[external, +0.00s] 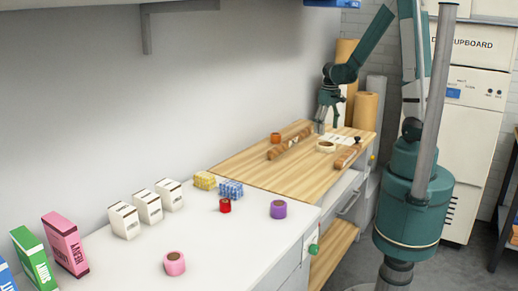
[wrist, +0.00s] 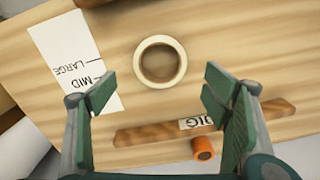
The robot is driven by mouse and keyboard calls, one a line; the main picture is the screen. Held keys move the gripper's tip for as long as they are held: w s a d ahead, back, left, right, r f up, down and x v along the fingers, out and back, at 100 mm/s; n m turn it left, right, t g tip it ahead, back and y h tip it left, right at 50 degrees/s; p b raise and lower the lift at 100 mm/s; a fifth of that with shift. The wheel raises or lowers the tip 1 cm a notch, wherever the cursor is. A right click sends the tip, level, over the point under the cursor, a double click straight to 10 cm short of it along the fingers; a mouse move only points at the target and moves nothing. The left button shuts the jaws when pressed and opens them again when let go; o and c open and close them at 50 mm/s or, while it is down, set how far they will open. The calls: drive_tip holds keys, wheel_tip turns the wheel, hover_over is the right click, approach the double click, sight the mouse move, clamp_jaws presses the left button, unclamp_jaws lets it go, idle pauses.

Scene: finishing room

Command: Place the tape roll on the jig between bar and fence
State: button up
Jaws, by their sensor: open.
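A cream tape roll (external: 325,147) lies flat on the wooden worktop; it also shows as a ring in the wrist view (wrist: 141,61). My gripper (external: 321,128) is above the worktop, near this roll. In the wrist view its fingers (wrist: 158,88) are spread, with nothing between them, and the roll lies just beyond the tips. A long brown wooden piece (external: 291,142), with a small label in the wrist view (wrist: 150,134), lies to the left of the roll. A shorter brown piece (external: 346,157) lies to its right. I cannot tell which is bar or fence.
A small orange roll (external: 275,137) stands beside the long wooden piece. A white sheet marked MID and LARGE (wrist: 65,45) lies near the cream roll. Red (external: 225,206), purple (external: 278,210) and pink rolls (external: 174,264) and several boxes stand on the white counter.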

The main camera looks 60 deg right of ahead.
drive_tip(key=shift+r+p, duration=0.3)
drive_tip(key=shift+r, duration=1.7)
drive_tip(key=s+a+r+n+t, duration=0.1)
drive_tip(key=s+a+r+t, duration=0.2)
drive_tip(key=a+r, duration=0.6)
drive_tip(key=s+a+r+n+t, duration=0.2)
drive_tip(key=s+a+r+t, duration=0.2)
drive_tip(key=a+r, duration=0.5)
drive_tip(key=a, duration=0.8)
drive_tip(key=shift+s, duration=0.4)
